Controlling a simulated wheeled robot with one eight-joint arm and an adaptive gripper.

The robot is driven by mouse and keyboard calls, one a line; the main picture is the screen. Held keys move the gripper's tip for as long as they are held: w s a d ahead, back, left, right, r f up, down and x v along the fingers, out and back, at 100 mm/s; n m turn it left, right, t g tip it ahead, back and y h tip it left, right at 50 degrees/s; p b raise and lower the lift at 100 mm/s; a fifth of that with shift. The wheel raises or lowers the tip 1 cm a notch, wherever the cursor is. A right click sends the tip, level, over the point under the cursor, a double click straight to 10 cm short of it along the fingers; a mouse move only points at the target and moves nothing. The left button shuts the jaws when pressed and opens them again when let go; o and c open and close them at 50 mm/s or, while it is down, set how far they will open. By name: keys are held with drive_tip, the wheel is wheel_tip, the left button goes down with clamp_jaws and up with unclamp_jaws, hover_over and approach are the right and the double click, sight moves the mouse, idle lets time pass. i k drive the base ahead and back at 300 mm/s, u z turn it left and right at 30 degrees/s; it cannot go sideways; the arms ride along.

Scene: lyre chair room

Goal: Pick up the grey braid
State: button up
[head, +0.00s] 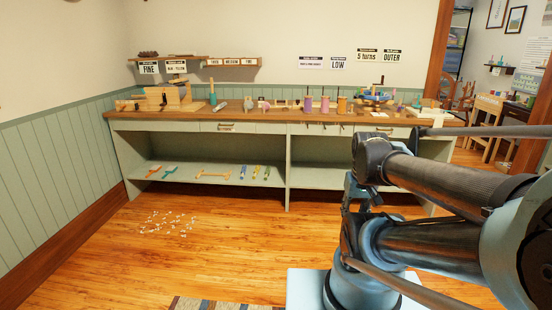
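I cannot pick out the grey braid for certain. A small greyish item (248,104) stands on the long wooden-topped workbench (190,115), left of the pink and orange spools, but it is too small to identify. My arm fills the right side of the view, in front of the bench. The dark parts at its near end (350,195) may be my gripper, well short of the benchtop items. Its fingers cannot be made out, and I see nothing held. The arm hides part of the bench's right side.
The benchtop holds a wooden box (168,98), spools (325,104) and a blue device (374,98). Tools (212,174) lie on the lower shelf. White scraps (168,223) litter the floor at left. A striped rug (210,304) lies at the bottom edge. Floor before the bench is mostly clear.

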sight(224, 104)
drive_tip(key=u, duration=0.25)
drive_tip(key=i, duration=1.05)
drive_tip(key=u, duration=0.45)
drive_tip(key=i, duration=1.85)
drive_tip(key=z, duration=0.1)
